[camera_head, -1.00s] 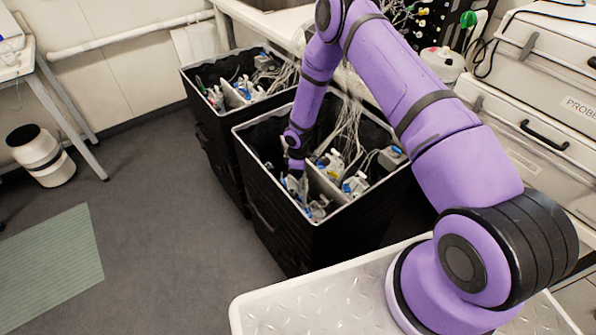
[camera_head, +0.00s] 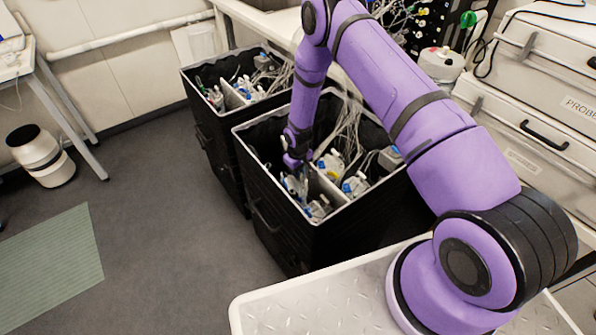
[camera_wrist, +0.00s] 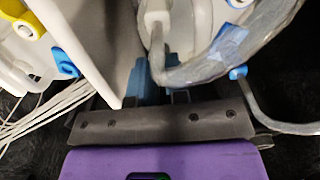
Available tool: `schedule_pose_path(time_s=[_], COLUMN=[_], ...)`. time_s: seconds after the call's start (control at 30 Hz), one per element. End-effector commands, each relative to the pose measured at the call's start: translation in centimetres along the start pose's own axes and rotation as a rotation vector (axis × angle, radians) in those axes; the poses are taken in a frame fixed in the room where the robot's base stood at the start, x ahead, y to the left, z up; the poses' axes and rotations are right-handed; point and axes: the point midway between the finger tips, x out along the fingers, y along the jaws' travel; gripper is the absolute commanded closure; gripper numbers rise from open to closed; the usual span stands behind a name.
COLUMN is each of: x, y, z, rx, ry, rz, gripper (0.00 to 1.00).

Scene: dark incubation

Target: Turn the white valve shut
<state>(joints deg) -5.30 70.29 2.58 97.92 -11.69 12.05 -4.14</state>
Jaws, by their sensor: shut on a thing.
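My gripper (camera_wrist: 158,84) reaches into the near black bin, with its two blue fingers pointing away from the wrist camera. The fingers are closed around a white part (camera_wrist: 156,18), which looks like the white valve. A clear grey tube crosses in front of it, so the exact contact and the valve's angle are hidden. In the head view my gripper is down in the bin's left compartment, and its fingertips cannot be made out among the fittings.
The near black bin (camera_head: 330,243) has a white divider (camera_wrist: 80,42), close to the left of my fingers. Fittings with blue and yellow parts and loose tubes crowd both sides. A second black bin (camera_head: 213,150) stands behind left.

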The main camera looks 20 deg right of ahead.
Motion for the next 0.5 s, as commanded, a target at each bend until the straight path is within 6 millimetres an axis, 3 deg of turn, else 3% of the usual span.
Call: schedule_pose_path(time_s=[0.5], x=[-0.04], y=[0.05], z=[-0.04], rx=[0.033], ry=[0.001], rz=[0.001], gripper=[1.00])
